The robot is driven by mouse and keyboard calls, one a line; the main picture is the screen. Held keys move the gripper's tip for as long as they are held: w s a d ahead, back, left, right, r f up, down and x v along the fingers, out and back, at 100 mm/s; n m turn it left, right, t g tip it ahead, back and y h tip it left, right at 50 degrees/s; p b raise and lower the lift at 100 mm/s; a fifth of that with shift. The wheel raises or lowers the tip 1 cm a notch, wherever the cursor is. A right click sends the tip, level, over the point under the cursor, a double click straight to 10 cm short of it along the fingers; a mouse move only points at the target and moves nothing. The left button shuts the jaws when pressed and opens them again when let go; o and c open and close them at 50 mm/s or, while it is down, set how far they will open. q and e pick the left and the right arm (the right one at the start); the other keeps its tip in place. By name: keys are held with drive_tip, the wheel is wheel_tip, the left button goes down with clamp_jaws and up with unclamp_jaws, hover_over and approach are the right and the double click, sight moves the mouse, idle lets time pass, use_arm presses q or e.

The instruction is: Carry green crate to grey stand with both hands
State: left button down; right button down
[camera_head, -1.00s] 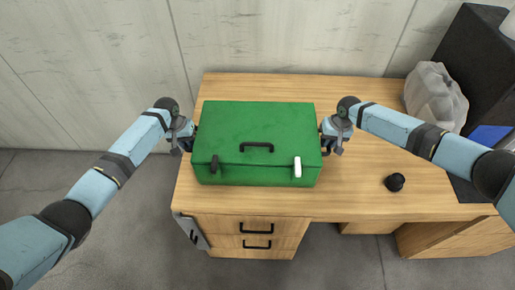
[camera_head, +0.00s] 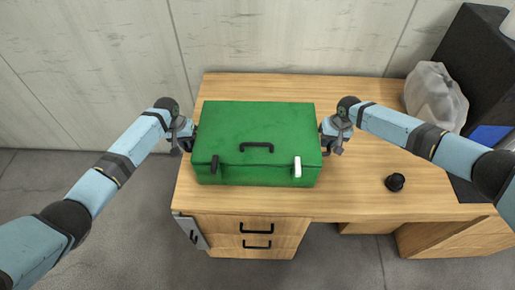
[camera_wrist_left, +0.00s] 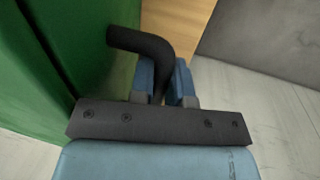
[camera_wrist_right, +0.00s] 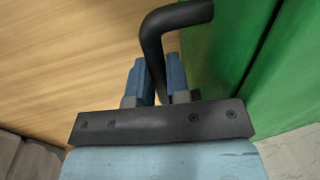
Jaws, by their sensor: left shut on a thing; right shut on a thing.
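The green crate (camera_head: 255,125) is a closed box with a black front handle, one black latch and one white latch. In the head view it is at the left part of the wooden desk; I cannot tell whether it rests on it or is slightly raised. My left gripper (camera_head: 188,138) is at its left side, shut on a black side handle (camera_wrist_left: 145,45). My right gripper (camera_head: 327,138) is at its right side, shut on the other black side handle (camera_wrist_right: 170,22). I see no grey stand that I can identify.
The wooden desk (camera_head: 360,100) has free room right of the crate. A small black round object (camera_head: 395,182) lies there. A translucent jug (camera_head: 435,97) stands at the back right beside a dark box (camera_head: 475,50). A concrete wall (camera_head: 280,35) is behind.

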drive_tip(key=shift+d, duration=0.1)
idle(0.5)
